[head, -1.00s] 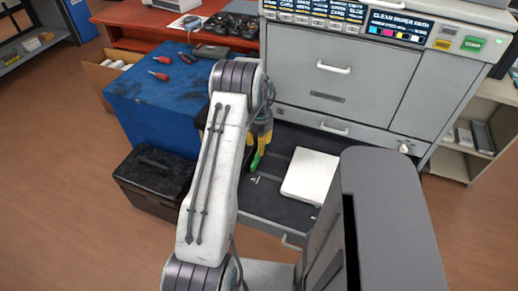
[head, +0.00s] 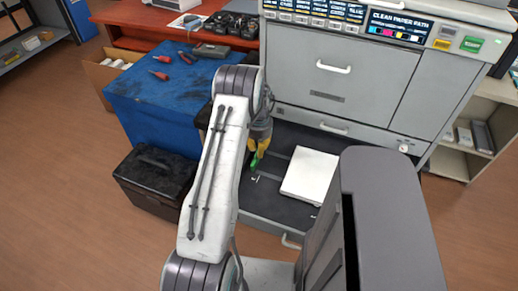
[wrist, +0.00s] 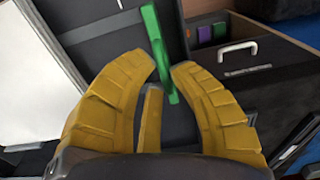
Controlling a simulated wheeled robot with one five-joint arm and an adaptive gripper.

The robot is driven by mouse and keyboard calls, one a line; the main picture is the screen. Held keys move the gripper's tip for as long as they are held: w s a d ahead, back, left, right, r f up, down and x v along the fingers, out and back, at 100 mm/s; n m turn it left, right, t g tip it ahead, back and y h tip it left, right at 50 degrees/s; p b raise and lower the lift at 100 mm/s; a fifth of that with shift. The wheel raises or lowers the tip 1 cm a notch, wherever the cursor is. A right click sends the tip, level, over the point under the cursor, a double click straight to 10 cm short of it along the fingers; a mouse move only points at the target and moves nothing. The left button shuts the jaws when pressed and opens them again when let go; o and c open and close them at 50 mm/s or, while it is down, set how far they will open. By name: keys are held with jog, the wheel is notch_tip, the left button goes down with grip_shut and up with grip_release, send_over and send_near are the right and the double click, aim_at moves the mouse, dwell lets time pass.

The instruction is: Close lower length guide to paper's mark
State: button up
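The green length guide (head: 254,161) stands in the open paper tray (head: 268,200), left of a white paper stack (head: 309,176). A small white mark (head: 255,178) shows on the dark tray floor just in front of the guide. My yellow-fingered gripper (head: 257,147) is down at the guide. In the wrist view, the green guide (wrist: 156,38) has its near end between the two fingertips (wrist: 160,66). Gaps show on both sides, so the gripper looks open around it. The paper (wrist: 35,80) is at the left there. My arm hides part of the tray's left side in the head view.
The grey printer (head: 345,85) rises behind the tray. A blue cabinet (head: 150,105) with red-handled tools and a black box (head: 152,180) stand to the left. In the wrist view, an open drawer (wrist: 230,48) with coloured items is at the upper right.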

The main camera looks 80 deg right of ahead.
aim_at(298, 169)
grip_shut()
jog(key=shift+a, duration=0.1)
jog(key=s+a+b, duration=0.1)
jog(key=s, duration=0.3)
jog(key=s+a+b, duration=0.1)
jog(key=s, duration=0.4)
jog(key=s+a+b, duration=0.1)
jog(key=s, duration=0.4)
jog(key=shift+s+a+f, duration=0.15)
jog(key=shift+s+a, duration=0.05)
jog(key=shift+a, duration=0.1)
jog(key=shift+o, duration=2.4)
grip_release()
jog(key=shift+d, duration=0.1)
jog(key=shift+r, duration=0.2)
